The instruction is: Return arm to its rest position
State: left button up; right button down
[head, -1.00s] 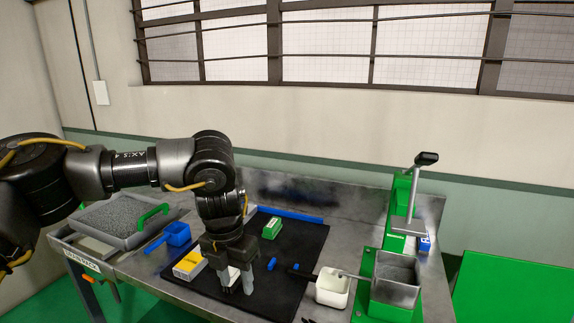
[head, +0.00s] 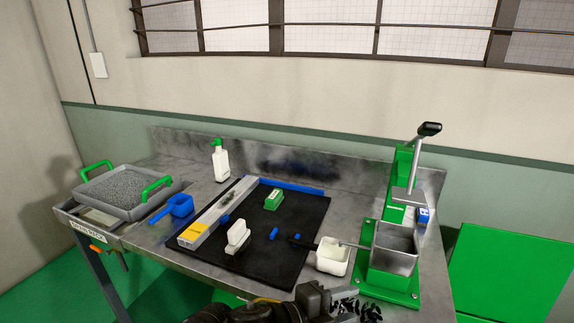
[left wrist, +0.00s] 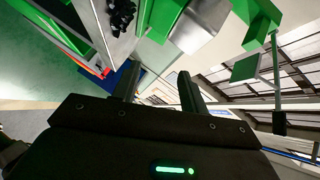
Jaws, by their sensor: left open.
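My left arm is folded low at the bottom edge of the head view, in front of the bench. My left gripper (head: 316,298) shows there only in part. In the left wrist view its two fingers (left wrist: 158,88) stand apart with nothing between them. The gripper is clear of the items on the black mat (head: 272,262). The white-handled block (head: 237,237) stands free on the mat beside the long grey profile (head: 215,213). My right gripper is in neither view.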

pick_arm(q)
jog(key=s+a+f+n+t+y, duration=0.1)
jog(key=a+f+n+t+y, duration=0.1)
jog(key=a+f+n+y, duration=0.4)
jog(key=s+a+f+n+t+y, duration=0.1)
jog(key=a+f+n+y, duration=0.1)
jog(key=a+f+n, duration=0.75)
jog(key=s+a+f+n+g+y, duration=0.3)
jog(key=s+a+f+n, duration=0.15)
jog(key=s+a, duration=0.5)
jog(key=s+a+f+n+g+y, duration=0.3)
jog(key=s+a+n, duration=0.2)
jog(key=s+a, duration=0.45)
notch_tip(320, 180, down, 25)
jog(key=a+g, duration=0.1)
jog(key=s+a+f+g, duration=0.1)
jog(key=s+a+f, duration=0.2)
jog(key=s+f, duration=1.3)
jog(key=shift+s+f, duration=0.25)
jog(key=shift+s, duration=0.2)
